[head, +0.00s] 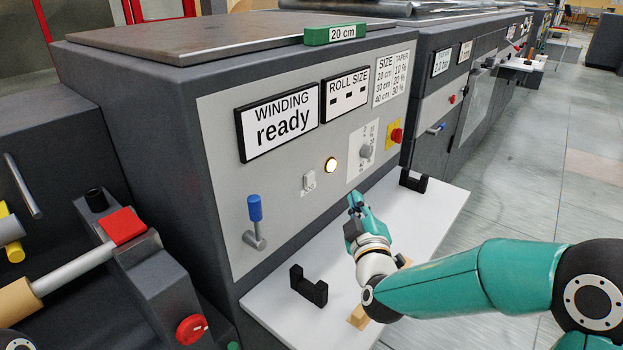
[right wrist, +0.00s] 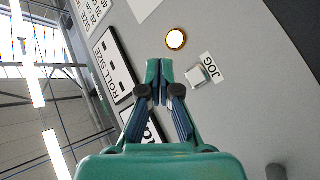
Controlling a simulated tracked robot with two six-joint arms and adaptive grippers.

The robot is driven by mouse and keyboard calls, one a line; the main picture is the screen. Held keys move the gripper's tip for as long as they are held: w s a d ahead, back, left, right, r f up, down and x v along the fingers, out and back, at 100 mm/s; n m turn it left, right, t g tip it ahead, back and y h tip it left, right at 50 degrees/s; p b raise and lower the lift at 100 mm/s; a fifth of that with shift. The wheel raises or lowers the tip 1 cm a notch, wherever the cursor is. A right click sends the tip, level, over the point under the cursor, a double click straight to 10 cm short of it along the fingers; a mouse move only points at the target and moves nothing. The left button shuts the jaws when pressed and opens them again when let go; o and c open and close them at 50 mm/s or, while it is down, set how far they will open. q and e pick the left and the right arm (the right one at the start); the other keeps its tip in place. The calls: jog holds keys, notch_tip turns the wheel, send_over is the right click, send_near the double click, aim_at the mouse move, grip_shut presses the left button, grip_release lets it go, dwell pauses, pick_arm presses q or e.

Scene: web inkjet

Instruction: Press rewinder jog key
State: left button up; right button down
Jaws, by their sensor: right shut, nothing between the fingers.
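The jog key is a small pale key (head: 309,181) on the grey front panel of the rewinder cabinet, left of a lit round lamp (head: 331,165). In the right wrist view the key (right wrist: 196,77) sits beside a label reading JOG. My right gripper (head: 355,199) is teal, shut and empty, in front of the panel and to the right of the key in the head view. In the right wrist view its closed fingertips (right wrist: 153,66) appear just left of the key. I see no contact with the key; the exact gap is unclear. My left gripper is out of view.
A display (head: 278,125) reads "WINDING ready"; the roll size display (head: 345,95) is beside it. The panel also bears a blue-handled lever (head: 255,210), a dial (head: 366,151) and a red knob (head: 397,135). Below, a white shelf (head: 275,296) carries black brackets (head: 309,287).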

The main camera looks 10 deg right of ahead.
aim_at(311, 179)
jog(key=w+a+p, duration=0.2)
jog(key=w+a, duration=0.3)
jog(key=w, duration=0.1)
jog(key=shift+w+a, duration=0.2)
jog(key=shift+w, duration=0.15)
jog(key=shift+w+a, duration=0.1)
jog(key=shift+a, duration=0.05)
dwell(1.3)
jog(key=shift+w+a+r, duration=0.1)
jog(key=shift+w, duration=0.05)
jog(key=shift+w+a, duration=0.25)
jog(key=shift+w, duration=0.1)
dwell(0.8)
jog(key=shift+s, duration=0.1)
jog(key=shift+s+d+b, duration=0.4)
jog(key=shift+s+d, duration=0.1)
jog(key=shift+s, duration=0.1)
jog(key=shift+s+d, duration=0.1)
